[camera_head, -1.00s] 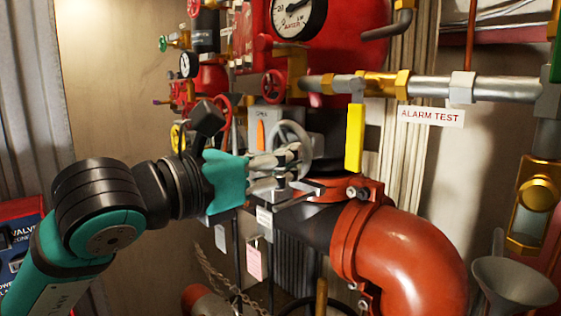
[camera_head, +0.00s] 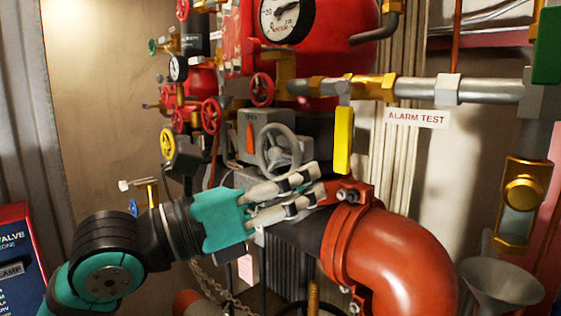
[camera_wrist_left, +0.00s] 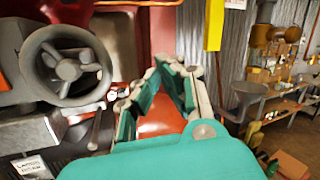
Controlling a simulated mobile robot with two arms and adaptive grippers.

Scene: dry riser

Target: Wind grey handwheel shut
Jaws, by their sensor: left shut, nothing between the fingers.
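The grey handwheel (camera_head: 279,152), a spoked ring with a hub, stands on a grey box at mid-picture in the head view. It also shows at the upper left of the left wrist view (camera_wrist_left: 67,69). My left gripper (camera_head: 319,184), with a teal palm and pale jointed fingers, is below and right of the wheel, in front of the red pipe flange. In the left wrist view its fingers (camera_wrist_left: 177,66) come together at the tips with nothing between them, to the right of the wheel. It appears apart from the rim. My right gripper is not in view.
A yellow lever (camera_head: 343,140) hangs right of the wheel. A large red pipe elbow (camera_head: 400,255) lies right of the gripper. Small red handwheels (camera_head: 262,90) and a gauge (camera_head: 286,18) are above. A funnel (camera_head: 500,283) stands at the lower right.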

